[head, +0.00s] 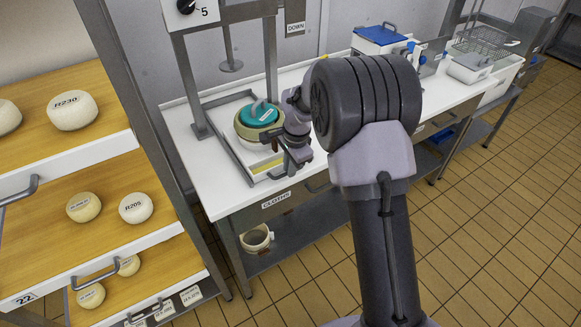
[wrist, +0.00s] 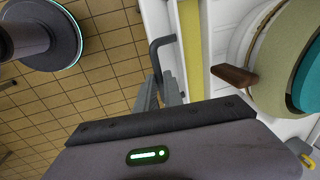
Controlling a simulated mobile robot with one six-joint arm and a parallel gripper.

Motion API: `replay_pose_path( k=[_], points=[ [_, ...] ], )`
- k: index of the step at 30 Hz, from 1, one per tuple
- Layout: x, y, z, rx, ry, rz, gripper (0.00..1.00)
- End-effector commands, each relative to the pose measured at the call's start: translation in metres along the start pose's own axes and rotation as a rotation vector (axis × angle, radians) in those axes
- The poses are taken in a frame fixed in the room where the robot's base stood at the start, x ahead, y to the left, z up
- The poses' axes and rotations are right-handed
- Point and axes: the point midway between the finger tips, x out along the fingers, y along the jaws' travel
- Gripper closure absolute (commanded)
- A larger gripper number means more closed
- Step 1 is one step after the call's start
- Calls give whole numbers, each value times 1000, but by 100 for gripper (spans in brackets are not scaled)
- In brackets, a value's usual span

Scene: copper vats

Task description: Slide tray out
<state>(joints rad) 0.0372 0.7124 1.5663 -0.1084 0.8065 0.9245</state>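The tray (head: 247,168) is white with a grey rim and lies on the white worktop under the press frame. A round mould with a teal lid (head: 258,114) stands on it. Along the tray's front runs a yellow strip, also seen in the wrist view (wrist: 191,40). The tray's grey bent handle (wrist: 160,46) sticks out from its front edge. My gripper (wrist: 160,92) is at this handle, its two fingers close together with the handle bar between them. In the head view my gripper (head: 297,160) is at the tray's front right, partly hidden by my wrist.
A shelf rack with cheeses (head: 73,110) on boards stands at the left. A blue-lidded box (head: 379,36) and other bins stand further along the worktop. A drawer front labelled CLOTHS (head: 276,200) is below. The tiled floor at the right is clear.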

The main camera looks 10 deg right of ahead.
Motion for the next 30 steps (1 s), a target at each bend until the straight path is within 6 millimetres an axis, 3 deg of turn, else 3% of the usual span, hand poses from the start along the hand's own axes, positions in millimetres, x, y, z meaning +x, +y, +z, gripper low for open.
replay_pose_path(
  k=[1, 3, 14, 17, 24, 30],
  points=[
    [0, 0, 0, 0, 0, -1, 78],
    [0, 0, 0, 0, 0, 0, 67],
    [-7, -1, 0, 0, 1, -1, 67],
    [-28, -1, 0, 0, 1, -2, 67],
    [-108, -2, 0, 0, 2, -3, 67],
    [-158, -1, 0, 0, 1, -1, 67]
  ],
)
